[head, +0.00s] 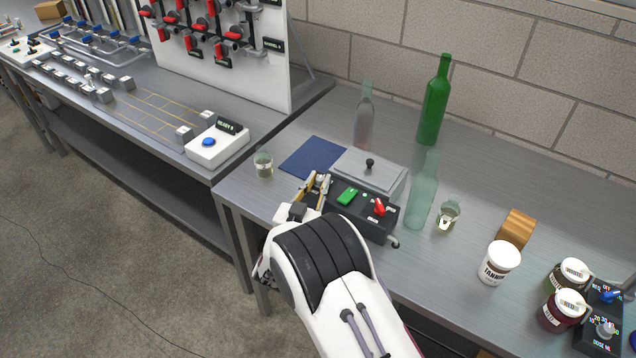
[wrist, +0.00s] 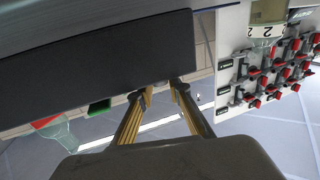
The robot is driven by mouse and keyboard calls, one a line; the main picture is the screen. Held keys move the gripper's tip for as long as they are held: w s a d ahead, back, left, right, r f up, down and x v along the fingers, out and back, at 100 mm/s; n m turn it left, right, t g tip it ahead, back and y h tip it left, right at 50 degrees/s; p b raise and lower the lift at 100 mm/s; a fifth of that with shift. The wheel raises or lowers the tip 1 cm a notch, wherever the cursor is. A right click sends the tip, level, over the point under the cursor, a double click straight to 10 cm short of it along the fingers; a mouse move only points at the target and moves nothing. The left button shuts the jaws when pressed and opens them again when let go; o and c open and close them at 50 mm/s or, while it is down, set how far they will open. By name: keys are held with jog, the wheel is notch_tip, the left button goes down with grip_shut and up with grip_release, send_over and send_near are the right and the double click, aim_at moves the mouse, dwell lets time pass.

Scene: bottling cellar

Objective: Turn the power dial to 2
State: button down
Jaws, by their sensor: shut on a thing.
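A grey lidded machine (head: 372,172) stands on the right-hand bench with a black control panel (head: 352,212) along its front. In the wrist view the gripper's fingertips (wrist: 160,89) meet the dark panel (wrist: 90,62), beside the green switch (wrist: 99,108).
A frosted bottle (head: 422,195) and a small glass (head: 448,216) stand right of the machine. A blue mat (head: 313,157) and another glass (head: 263,164) lie to its left. A green bottle (head: 433,105) stands behind. A white tub (head: 498,264) and jars are farther right.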

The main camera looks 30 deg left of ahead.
jog(key=shift+a+m+h, duration=0.2)
jog(key=shift+m+h, duration=1.25)
jog(key=shift+h, duration=0.8)
jog(key=shift+a+m+h, duration=0.15)
jog(key=shift+m+h, duration=1.3)
jog(key=shift+h, duration=0.8)
jog(key=c, duration=1.9)
grip_release()
jog(key=shift+s+a, duration=0.1)
jog(key=shift+s, duration=0.05)
jog(key=shift+v, duration=5.8)
